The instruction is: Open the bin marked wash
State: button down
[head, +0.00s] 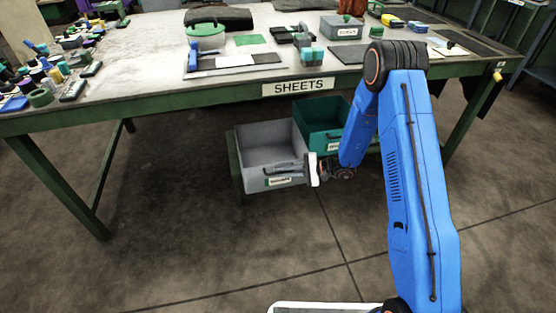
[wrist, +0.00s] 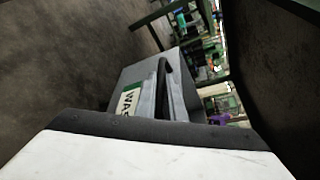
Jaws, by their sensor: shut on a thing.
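The grey bin (head: 262,134) is open at the top and sits on a low green stand under the table's front edge. Its front has a dark handle (head: 284,169) and a white label (head: 279,181) too small to read in the head view. In the wrist view the grey bin (wrist: 147,69) shows a label (wrist: 127,100) starting "WA", partly hidden, and its dark handle (wrist: 163,85). My gripper (head: 314,170) is at the right end of the grey bin's front, shut on the handle. The fingertip contact is hidden.
A teal bin (head: 315,117) stands beside the grey one, behind and right, partly hidden by my arm. The floor in front is clear.

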jog(key=s+d, duration=0.2)
jog(key=s, duration=0.4)
jog(key=shift+s, duration=0.4)
jog(key=c, duration=2.1)
grip_release()
jog(key=v, duration=1.7)
jog(key=shift+d+r, duration=0.1)
jog(key=shift+d, duration=0.15)
jog(key=shift+r, duration=0.1)
